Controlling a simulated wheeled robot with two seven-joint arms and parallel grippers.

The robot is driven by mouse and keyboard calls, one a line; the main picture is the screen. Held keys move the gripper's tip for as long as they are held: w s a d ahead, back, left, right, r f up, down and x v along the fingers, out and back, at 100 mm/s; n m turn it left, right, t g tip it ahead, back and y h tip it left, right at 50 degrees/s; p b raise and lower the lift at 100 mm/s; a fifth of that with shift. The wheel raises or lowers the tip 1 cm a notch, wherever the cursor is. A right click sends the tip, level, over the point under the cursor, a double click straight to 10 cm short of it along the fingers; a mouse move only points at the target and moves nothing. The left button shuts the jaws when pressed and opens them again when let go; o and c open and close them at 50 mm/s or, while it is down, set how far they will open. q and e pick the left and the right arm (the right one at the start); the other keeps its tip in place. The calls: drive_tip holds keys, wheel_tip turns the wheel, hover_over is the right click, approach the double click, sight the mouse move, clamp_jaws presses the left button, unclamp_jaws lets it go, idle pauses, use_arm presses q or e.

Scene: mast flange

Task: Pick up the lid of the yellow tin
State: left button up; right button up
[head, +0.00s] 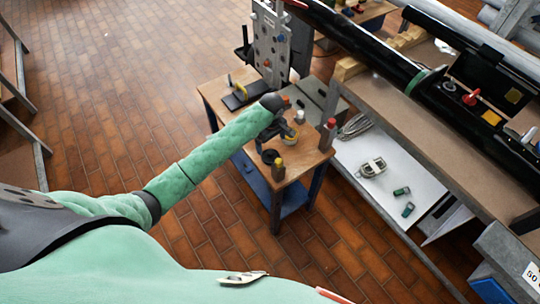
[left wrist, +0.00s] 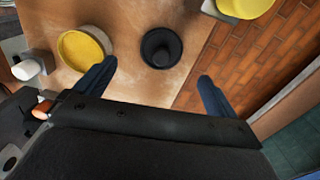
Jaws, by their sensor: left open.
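The yellow tin (left wrist: 82,48), round with a pale rim, stands on the wooden table at the upper left in the left wrist view; it shows small in the head view (head: 290,133). A black round piece with a raised middle (left wrist: 161,48), which may be the lid, lies apart to its right; in the head view it is a dark spot (head: 269,156). My left gripper (left wrist: 158,70) is open and empty, its fingers on either side of the black piece in the picture. In the head view it (head: 271,132) hangs over the table. My right gripper is not in view.
A yellow-topped thing (head: 278,163) stands near the table's front corner; a yellow shape (left wrist: 245,7) shows at the wrist view's upper right. A red-topped bottle (head: 328,134) stands at the right edge. White and orange pieces (left wrist: 27,68) lie left. The wood beside the black piece is bare.

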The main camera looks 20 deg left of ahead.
sight(271, 152)
use_arm(q)
drive_tip(key=shift+d+n, duration=0.1)
drive_tip(key=shift+n, duration=0.5)
drive_tip(key=shift+f+p, duration=0.55)
drive_tip(key=shift+f, duration=0.7)
drive_tip(key=f+p, duration=0.1)
drive_tip(key=f, duration=0.1)
drive_tip(key=f+p, duration=0.1)
drive_tip(key=f, duration=0.1)
drive_tip(key=shift+s+a+f+p, duration=0.15)
drive_tip(key=shift+a+f+p, duration=0.05)
drive_tip(key=shift+f+p, duration=0.15)
drive_tip(key=shift+f, duration=0.3)
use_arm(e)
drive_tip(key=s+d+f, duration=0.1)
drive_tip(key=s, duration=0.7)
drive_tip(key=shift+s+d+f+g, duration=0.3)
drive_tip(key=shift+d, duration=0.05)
use_arm(q)
drive_tip(key=c, duration=1)
